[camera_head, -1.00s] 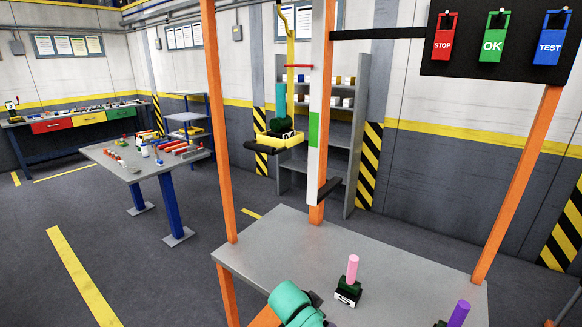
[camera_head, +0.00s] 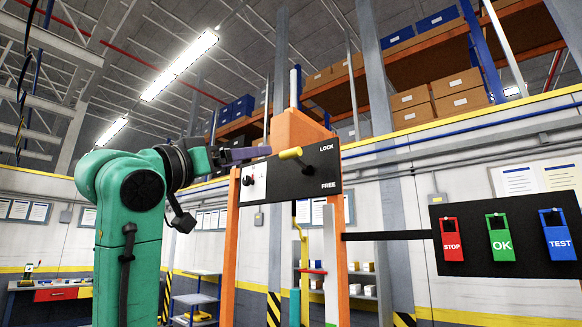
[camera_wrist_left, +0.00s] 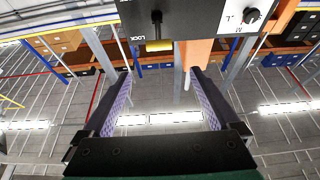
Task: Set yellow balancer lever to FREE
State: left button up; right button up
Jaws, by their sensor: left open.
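The yellow balancer lever (camera_head: 290,153) sticks out from a black panel (camera_head: 290,182) on the orange frame. Its handle is at about the height of the upper word LOCK; the word FREE is lower on the panel. My left gripper (camera_head: 250,154), with purple fingers, is just left of the handle. In the left wrist view the open gripper (camera_wrist_left: 155,78) has a finger on either side, and the lever's yellow end (camera_wrist_left: 158,45) lies ahead between the finger lines, apart from them. Nothing is held. My right gripper is not in view.
A black board (camera_head: 505,245) with STOP, OK and TEST tags hangs at the right. The panel also carries a knob (camera_head: 249,181) at its left. Orange posts (camera_head: 229,250) stand below. Shelves with boxes (camera_head: 430,100) are high behind. The space around the handle's left looks free.

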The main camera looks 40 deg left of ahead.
aim_at(288, 153)
pick_arm(q)
jog(key=p+x, duration=0.8)
jog(key=x, duration=0.6)
jog(key=shift+w, duration=0.6)
jog(key=shift+w+f, duration=0.1)
jog(key=shift+w, duration=0.1)
grip_shut()
